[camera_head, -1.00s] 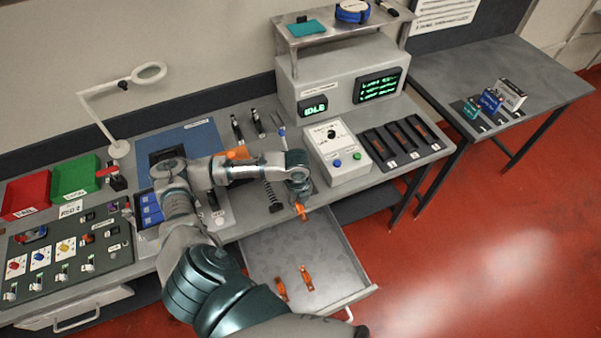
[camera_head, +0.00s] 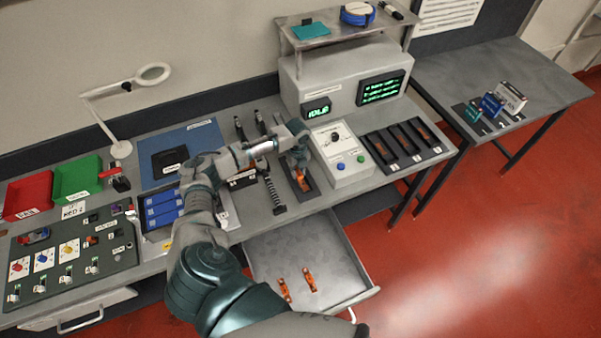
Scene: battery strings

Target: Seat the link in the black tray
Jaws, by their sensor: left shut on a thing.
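My left gripper (camera_head: 297,166) is shut on an orange link (camera_head: 301,180), whose lower end shows below the fingers. The link hangs over a narrow black tray (camera_head: 312,190) on the bench, left of the white control box. I cannot tell whether the link touches the tray floor or is still above it. The gripper hides the far part of the tray and the top of the link. Two more orange links (camera_head: 284,289) (camera_head: 309,279) lie in the open drawer. My right gripper is not in view.
The white control box (camera_head: 342,165) stands close on the right of the gripper. Black slotted holders (camera_head: 405,143) lie beyond it. A dark coiled part (camera_head: 271,190) lies just left. The open drawer (camera_head: 330,255) juts out below the bench's front edge.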

